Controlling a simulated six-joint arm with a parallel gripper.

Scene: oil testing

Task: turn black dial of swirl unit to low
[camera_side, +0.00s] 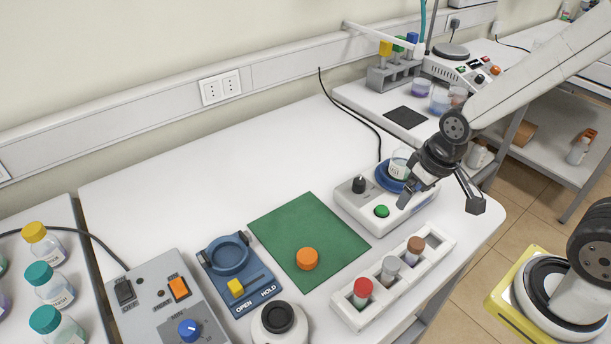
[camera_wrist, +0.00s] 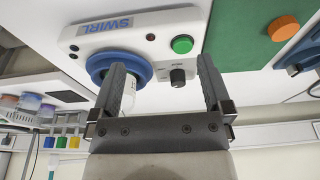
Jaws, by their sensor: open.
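The swirl unit (camera_side: 386,201) is a white box on the right part of the table. It also shows in the wrist view (camera_wrist: 132,32), with the word SWIRL on its front. Its black dial (camera_side: 359,185) stands on the top at the left, near a green button (camera_side: 381,211); in the wrist view the dial (camera_wrist: 178,77) is beside the right finger. A clear beaker (camera_side: 399,163) sits on the unit's blue round plate (camera_side: 390,178). My gripper (camera_side: 440,196) is open and empty, above the right side of the unit. The dial's setting marks are too small to read.
A white rack (camera_side: 343,303) with several capped vials stands in front of the unit. A green mat (camera_side: 304,225) with an orange cap (camera_side: 307,259) lies left of it. A black cable (camera_side: 357,118) runs behind the unit. The table's right edge (camera_side: 503,213) is close by.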

